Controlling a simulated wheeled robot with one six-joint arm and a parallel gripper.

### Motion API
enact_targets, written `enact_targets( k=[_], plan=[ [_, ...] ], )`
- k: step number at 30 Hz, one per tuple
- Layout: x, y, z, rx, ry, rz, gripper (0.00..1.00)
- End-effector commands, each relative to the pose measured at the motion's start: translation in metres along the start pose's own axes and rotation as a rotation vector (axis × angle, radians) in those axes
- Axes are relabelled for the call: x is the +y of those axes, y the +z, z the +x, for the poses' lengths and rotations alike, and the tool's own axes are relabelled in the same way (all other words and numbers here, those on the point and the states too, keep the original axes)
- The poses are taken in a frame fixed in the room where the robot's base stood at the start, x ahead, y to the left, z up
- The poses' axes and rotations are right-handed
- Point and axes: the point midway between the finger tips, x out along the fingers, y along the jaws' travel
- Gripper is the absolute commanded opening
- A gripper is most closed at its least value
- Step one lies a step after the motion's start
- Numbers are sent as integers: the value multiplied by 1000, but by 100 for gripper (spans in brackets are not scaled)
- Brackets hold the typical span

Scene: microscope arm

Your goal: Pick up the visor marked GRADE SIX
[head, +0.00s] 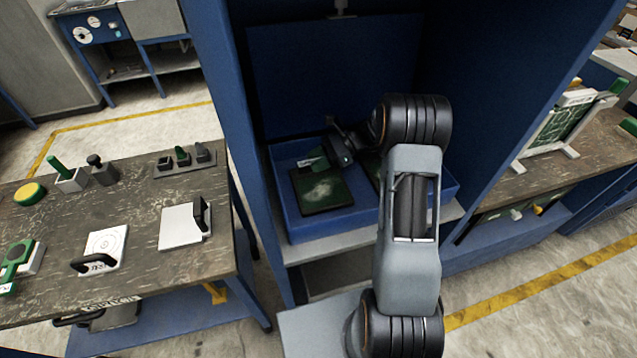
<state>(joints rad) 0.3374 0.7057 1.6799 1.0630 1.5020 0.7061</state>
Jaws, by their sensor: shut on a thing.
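A dark green panel with a pale smudged patch (322,192), visor-like, is at the left of the blue tray (298,228) inside the blue cabinet. My gripper (314,162) is at this panel's far edge and looks shut on it. The arm reaches in from the front right, and the exact contact is too small to see. A second dark green panel (373,170) lies to the right, mostly hidden behind my arm. I cannot read GRADE SIX on either panel, nor tell whether the held one is clear of the tray floor.
Blue cabinet walls stand close on both sides of my arm, and the tray has raised rims. A worn workbench (140,245) at left carries several fixtures and handles. Another bench (535,165) at right holds a framed green panel (560,125).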

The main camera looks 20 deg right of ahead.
Motion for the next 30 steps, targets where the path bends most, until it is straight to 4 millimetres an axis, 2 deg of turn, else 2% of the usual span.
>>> enact_targets(
  k=[1, 7, 17, 24, 30],
  plan=[
    [0, 0, 0, 0, 0, 0, 21],
    [0, 0, 0, 0, 0, 0, 3],
    [0, 4, -2, 0, 0, -2, 3],
    [0, 29, -12, 1, -2, -4, 3],
    [28, 58, -37, 1, -4, -3, 3]
  ],
)
